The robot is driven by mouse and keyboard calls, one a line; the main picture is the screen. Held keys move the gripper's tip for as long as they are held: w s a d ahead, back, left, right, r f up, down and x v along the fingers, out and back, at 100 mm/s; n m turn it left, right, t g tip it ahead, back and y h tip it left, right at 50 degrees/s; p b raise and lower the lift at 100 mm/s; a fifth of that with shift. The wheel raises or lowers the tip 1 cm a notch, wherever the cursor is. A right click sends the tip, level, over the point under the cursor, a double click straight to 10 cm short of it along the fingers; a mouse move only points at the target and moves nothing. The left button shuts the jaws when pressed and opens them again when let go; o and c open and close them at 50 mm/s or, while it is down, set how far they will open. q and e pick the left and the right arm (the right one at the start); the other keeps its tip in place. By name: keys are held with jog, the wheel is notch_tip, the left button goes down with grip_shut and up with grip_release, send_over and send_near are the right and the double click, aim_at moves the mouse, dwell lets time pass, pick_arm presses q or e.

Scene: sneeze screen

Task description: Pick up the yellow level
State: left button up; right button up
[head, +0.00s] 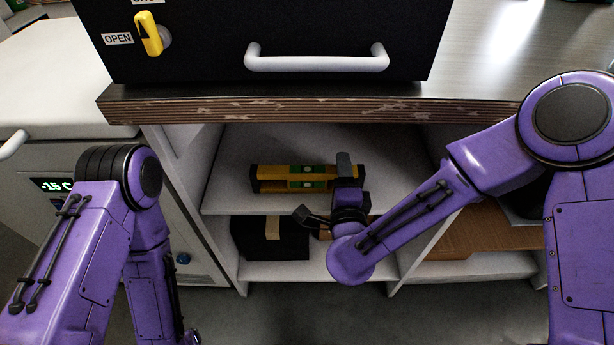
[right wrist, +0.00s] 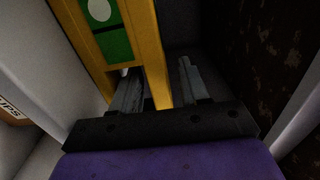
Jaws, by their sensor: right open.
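The yellow level (head: 270,180), with green vial windows, lies lengthwise on the upper shelf of the open cabinet under the counter. My right gripper (head: 328,190) is open at the level's right end. In the right wrist view the level (right wrist: 148,40) runs down into the space between the two open fingers (right wrist: 158,86), with a gap showing on the right finger's side. Whether the left finger touches it I cannot tell. The level's right end is partly hidden by the gripper in the head view.
The counter edge (head: 300,112) overhangs the shelf, with a black box with a white handle (head: 316,64) on top. A dark box (head: 270,240) sits on the lower shelf (head: 290,271). Cardboard (head: 480,232) lies in the right compartment. A white appliance (head: 60,80) stands left.

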jog(key=shift+c, duration=0.3)
grip_shut()
jog(key=shift+r+p, duration=0.95)
jog(key=shift+r, duration=0.15)
jog(key=shift+f, duration=0.1)
jog(key=shift+s, duration=0.15)
jog(key=s+p, duration=0.2)
jog(key=s, duration=1.1)
jog(key=shift+s+p, duration=0.4)
